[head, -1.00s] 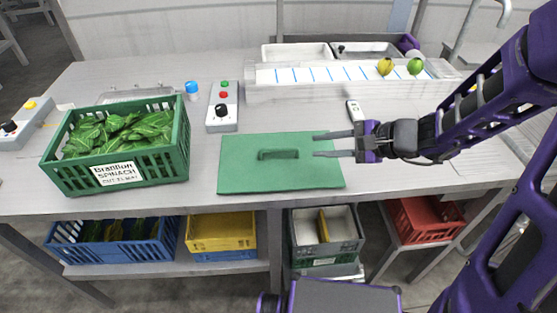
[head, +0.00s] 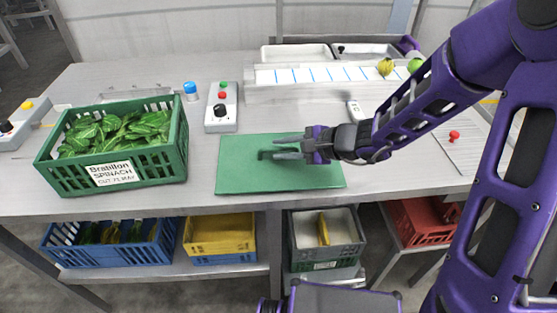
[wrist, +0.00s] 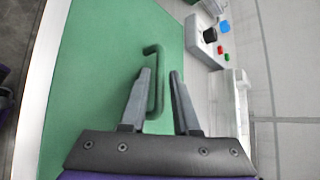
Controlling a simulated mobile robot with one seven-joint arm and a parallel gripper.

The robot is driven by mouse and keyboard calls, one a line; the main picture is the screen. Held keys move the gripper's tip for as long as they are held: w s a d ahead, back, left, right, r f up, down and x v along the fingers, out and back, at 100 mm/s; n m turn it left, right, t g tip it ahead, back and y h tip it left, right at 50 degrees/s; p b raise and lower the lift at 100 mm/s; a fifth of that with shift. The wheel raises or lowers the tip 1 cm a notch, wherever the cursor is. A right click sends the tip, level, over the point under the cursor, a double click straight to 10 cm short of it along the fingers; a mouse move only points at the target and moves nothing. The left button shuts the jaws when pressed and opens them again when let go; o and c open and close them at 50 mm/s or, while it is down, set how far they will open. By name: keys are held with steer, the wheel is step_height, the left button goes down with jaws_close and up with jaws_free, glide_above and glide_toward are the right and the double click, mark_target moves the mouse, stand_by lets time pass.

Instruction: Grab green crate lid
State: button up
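The green crate lid (head: 235,178) lies flat on the table in the middle of the head view, with a raised bar handle (head: 264,155) on top. My gripper (head: 272,147) is over the lid at the handle, coming from the right. In the wrist view, my gripper (wrist: 160,72) is open, and the lid's handle (wrist: 157,90) shows between the two fingers, closer to the left one. The lid (wrist: 100,75) fills much of that view. In the head view part of the handle is hidden by a finger.
A green crate of spinach (head: 180,150) stands left of the lid. A grey control box (head: 221,125) with buttons and a knob sits behind it. A white tray with blue marks (head: 330,90) is at the back. The table in front of the crate and lid is clear.

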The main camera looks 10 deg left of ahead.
jaws_close()
stand_by(1.4)
